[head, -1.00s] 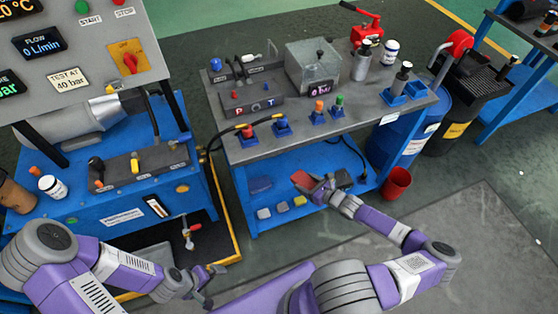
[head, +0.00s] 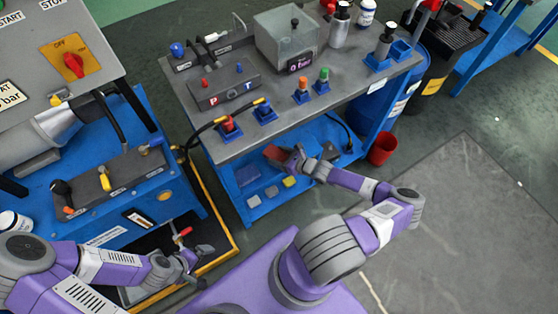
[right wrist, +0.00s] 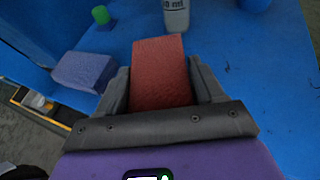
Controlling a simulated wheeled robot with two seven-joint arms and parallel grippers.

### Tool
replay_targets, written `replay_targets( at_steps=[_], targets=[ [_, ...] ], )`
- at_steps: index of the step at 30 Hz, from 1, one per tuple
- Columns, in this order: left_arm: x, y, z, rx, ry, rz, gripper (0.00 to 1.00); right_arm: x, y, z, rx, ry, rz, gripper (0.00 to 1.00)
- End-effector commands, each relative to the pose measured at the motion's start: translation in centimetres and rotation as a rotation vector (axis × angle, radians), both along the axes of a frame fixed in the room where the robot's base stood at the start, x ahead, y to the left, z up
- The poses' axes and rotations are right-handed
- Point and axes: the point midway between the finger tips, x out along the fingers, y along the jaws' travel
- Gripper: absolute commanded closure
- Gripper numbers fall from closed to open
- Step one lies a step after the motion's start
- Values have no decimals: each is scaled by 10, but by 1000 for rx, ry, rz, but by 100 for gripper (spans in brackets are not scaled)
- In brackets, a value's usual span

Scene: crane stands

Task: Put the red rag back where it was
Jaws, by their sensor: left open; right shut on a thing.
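The red rag (head: 272,152) is in my right gripper (head: 284,158), at the lower blue shelf (head: 225,190) of the middle bench, under the tabletop. In the right wrist view the rag (right wrist: 160,72) stands out between the two fingers of the right gripper (right wrist: 163,92), which are shut on it. Blue shelf surface shows beyond it; I cannot tell whether the rag touches the shelf. My left gripper (head: 188,270) is open and empty, low near the left bench, well away from the rag.
A blue-grey folded block (right wrist: 85,70) lies left of the rag, with a green-capped item (right wrist: 102,17) and a white bottle (right wrist: 176,14) beyond. A yellow block (head: 290,181) and grey blocks lie along the shelf front. The tabletop (head: 235,140) overhangs. A red bucket (head: 382,149) stands right.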

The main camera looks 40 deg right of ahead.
Motion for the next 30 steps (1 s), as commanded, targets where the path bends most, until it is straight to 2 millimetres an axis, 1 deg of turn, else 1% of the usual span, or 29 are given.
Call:
replay_targets(
  at_steps=[1, 4, 14, 15, 20, 27, 30],
  targets=[
    [0, 0, -10, 0, 0, 0, 0, 0, 0, -15, 1, 0, 1, 63],
    [0, 0, -15, 0, 0, 0, 0, 0, 0, -26, 0, 1, 1, 63],
    [0, 0, -13, 0, -1, 0, 0, 0, 0, -26, 0, 0, 1, 63],
    [0, 0, -14, 0, -1, 0, 0, 0, 0, -27, 0, 0, 1, 31],
    [0, 0, -13, 0, -1, 0, 0, 0, 0, -26, 0, 0, 1, 7],
    [0, 0, -13, 0, -1, 0, 0, 0, 0, -26, 0, 1, 0, 7],
    [0, 0, -12, 0, 0, 0, 0, -1, 0, -23, 0, 1, 0, 7]
  ],
)
